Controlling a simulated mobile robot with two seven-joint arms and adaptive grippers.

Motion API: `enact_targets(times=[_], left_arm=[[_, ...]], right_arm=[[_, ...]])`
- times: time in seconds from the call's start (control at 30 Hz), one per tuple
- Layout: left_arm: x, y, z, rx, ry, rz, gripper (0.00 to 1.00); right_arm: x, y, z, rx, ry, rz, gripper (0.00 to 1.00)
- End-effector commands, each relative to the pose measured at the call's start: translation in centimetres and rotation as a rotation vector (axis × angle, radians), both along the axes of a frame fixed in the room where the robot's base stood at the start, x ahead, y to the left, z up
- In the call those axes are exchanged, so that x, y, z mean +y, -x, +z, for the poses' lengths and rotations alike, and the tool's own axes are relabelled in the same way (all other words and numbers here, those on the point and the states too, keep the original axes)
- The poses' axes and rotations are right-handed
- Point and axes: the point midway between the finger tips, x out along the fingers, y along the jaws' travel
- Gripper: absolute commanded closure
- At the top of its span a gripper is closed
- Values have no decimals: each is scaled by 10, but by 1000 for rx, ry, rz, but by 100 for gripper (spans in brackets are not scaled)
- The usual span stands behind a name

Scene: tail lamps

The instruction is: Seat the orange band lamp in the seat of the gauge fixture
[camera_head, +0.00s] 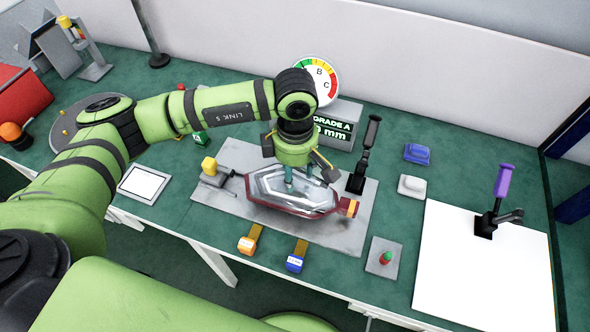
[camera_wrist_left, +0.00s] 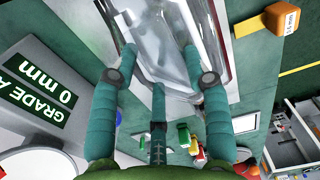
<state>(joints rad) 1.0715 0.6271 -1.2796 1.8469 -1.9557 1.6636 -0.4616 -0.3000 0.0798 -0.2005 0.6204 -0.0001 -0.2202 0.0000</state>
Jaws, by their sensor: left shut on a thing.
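The lamp (camera_head: 290,194) has a clear faceted lens, a dark red rim and an orange band (camera_head: 349,207) at its right end. It is over the grey plate of the gauge fixture (camera_head: 228,220). My left gripper (camera_head: 299,177) comes down from above and is shut on the lamp; in the left wrist view its teal fingers lie against the clear lens (camera_wrist_left: 165,32). The lamp and arm hide the seat, and I cannot tell whether the lamp rests in it or is just above. My right gripper is not in view.
A black-handled clamp (camera_head: 366,155) stands right of the lamp, and a yellow-knobbed part (camera_head: 209,166) stands left. Behind are a coloured dial (camera_head: 318,80) and a GRADE A display (camera_head: 335,130). Orange (camera_head: 247,244) and blue (camera_head: 295,262) tags lie in front. A white board (camera_head: 480,275) is at right.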

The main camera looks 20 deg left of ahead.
Motion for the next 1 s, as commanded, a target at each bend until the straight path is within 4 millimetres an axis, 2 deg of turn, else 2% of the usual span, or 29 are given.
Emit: enact_targets(times=[0.1,0.13,0.17,0.2,0.5,0.63,0.77,1.0], left_arm=[[0,0,-4,-2,1,0,100],[0,0,-2,-2,1,0,41],[0,0,-2,-2,1,0,29],[0,0,-2,-1,0,0,25],[0,0,-3,1,-1,0,25],[0,-1,5,-2,-1,0,25],[0,-1,27,-5,0,-1,25],[0,-1,79,-5,1,-1,25]], right_arm=[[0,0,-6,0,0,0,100],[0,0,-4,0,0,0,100],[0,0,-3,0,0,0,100],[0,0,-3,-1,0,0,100],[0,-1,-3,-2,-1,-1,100],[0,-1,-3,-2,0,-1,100],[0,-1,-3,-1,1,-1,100],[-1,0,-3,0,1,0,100]])
